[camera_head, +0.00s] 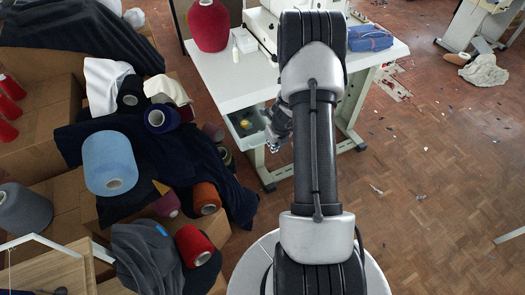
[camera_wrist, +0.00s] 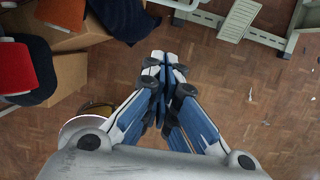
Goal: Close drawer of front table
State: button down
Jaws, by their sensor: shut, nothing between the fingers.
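The front table (camera_head: 232,92) has a pale top and stands ahead of me in the head view. Its drawer (camera_head: 236,127) shows below the front edge, left of my arm, and appears pulled out. A small yellow item (camera_head: 246,124) is visible in it. My gripper (camera_head: 271,146) is just right of the drawer in the head view, partly hidden by my arm; I cannot tell whether it touches the drawer. In the wrist view my gripper (camera_wrist: 163,62) is shut with nothing between its fingers, above the floor. The drawer is not clearly visible there.
Boxes with cones of yarn, such as a light blue cone (camera_head: 108,160), and dark cloth crowd the left side. A red cone (camera_head: 208,25), a white machine (camera_head: 262,22) and blue folded cloth (camera_head: 369,38) are on the table. The wooden floor (camera_head: 440,170) at right is mostly free.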

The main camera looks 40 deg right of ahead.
jog(key=w+d+f+b, duration=0.1)
jog(key=w+f+b, duration=0.1)
jog(key=w+f, duration=0.4)
jog(key=x, duration=0.3)
jog(key=shift+f, duration=0.45)
